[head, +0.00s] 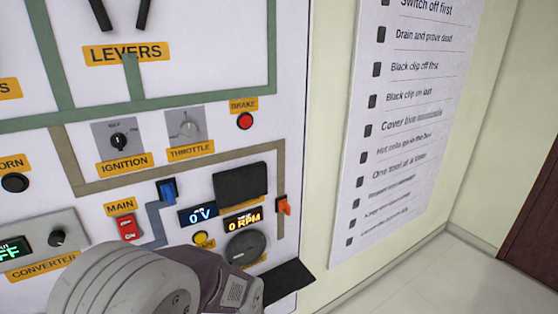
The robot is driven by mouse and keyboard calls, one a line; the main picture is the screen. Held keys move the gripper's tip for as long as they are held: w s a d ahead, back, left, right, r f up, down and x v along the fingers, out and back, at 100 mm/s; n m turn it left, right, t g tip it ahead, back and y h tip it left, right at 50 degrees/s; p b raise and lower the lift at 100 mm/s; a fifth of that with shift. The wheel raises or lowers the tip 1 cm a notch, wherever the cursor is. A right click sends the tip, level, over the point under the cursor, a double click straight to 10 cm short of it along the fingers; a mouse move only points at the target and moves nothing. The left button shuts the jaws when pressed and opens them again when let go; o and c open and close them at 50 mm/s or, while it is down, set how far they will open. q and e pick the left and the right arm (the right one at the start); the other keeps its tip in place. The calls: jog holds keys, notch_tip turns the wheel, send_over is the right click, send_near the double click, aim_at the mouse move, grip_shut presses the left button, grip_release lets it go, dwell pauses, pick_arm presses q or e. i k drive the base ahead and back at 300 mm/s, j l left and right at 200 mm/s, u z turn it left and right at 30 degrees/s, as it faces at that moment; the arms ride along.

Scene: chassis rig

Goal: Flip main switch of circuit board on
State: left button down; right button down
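The circuit board (215,70) is a white upright panel that fills the left half of the head view. I cannot tell for sure which way the rocker is tipped. My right gripper is not in view.
The converter (38,246) is at left. A checklist sign (408,110) hangs on the wall. Floor is clear at lower right.

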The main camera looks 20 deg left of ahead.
aim_at(127, 225)
jog(key=u, duration=1.95)
